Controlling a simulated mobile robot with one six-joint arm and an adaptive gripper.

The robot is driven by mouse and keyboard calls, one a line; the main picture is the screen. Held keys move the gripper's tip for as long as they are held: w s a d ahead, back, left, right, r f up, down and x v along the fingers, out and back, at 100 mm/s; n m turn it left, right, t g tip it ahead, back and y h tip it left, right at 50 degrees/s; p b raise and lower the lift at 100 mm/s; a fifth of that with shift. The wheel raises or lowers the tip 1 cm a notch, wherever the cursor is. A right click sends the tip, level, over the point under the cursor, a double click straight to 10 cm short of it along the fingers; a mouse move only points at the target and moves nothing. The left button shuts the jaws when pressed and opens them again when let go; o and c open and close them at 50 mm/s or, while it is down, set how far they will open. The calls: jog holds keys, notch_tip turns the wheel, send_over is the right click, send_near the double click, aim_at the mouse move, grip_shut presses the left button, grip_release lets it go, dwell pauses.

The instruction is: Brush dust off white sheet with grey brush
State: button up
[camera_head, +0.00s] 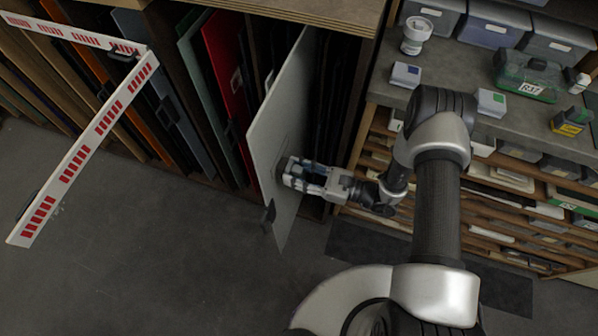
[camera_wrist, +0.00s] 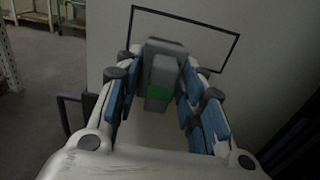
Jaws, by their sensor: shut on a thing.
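The white sheet (camera_head: 283,100) stands upright, pulled partly out of the rack. In the wrist view the sheet (camera_wrist: 265,45) fills the background and carries a black rectangular outline (camera_wrist: 190,14). My gripper (camera_head: 290,173) is at the sheet's right face. In the wrist view its blue-padded fingers (camera_wrist: 160,88) are shut on the grey brush (camera_wrist: 163,66), which has a green band. The brush lies in front of the lower part of the outline. I cannot tell whether it touches the sheet. No dust can be made out, and the brush hides part of the outlined area.
A dark handle (camera_head: 268,214) sits on the sheet's front edge. A rack of upright panels, including a red one (camera_head: 226,75), stands behind and left. A red-and-white barrier (camera_head: 90,140) is at left. A grey counter (camera_head: 445,70) with boxes is at right. The left floor is open.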

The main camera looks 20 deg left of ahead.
jog(key=shift+a, duration=0.2)
jog(key=shift+w, duration=0.1)
jog(key=w+b, duration=0.2)
jog(key=w, duration=0.1)
jog(key=shift+w+d, duration=0.1)
jog(key=shift+w, duration=0.3)
jog(key=shift+s, duration=0.1)
jog(key=shift+s+a+p, duration=0.15)
jog(key=shift+s+p, duration=0.1)
jog(key=shift+s, duration=0.75)
jog(key=shift+s+a+p, duration=0.15)
jog(key=shift+s+p, duration=0.05)
jog(key=shift+s, duration=0.75)
jog(key=shift+c, duration=0.3)
jog(key=shift+s+d, duration=0.15)
jog(key=shift+d, duration=2.85)
